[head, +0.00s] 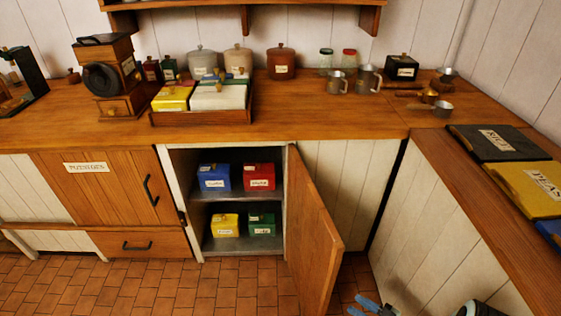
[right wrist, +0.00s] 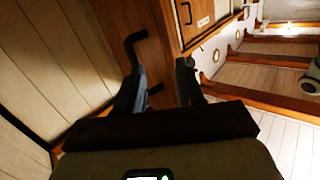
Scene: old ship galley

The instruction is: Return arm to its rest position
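My right gripper (head: 373,307) shows at the bottom edge of the head view, low in front of the cabinets and to the right of the open door (head: 317,235). Its blue fingers are partly cut off by the frame. In the right wrist view the two fingers (right wrist: 162,84) stand apart with nothing held between them. A dark door handle (right wrist: 132,46) shows just beyond the left finger; I cannot tell whether they touch. Part of my right arm shows at the bottom right of the head view. My left gripper is not in view.
The open cabinet holds blue (head: 214,178), red (head: 259,177), yellow (head: 225,226) and green (head: 262,224) boxes on two shelves. A wooden tray (head: 203,118) with boxes stands on the counter above. A side counter (head: 455,168) bounds the right. Tiled floor (head: 150,285) is clear at left.

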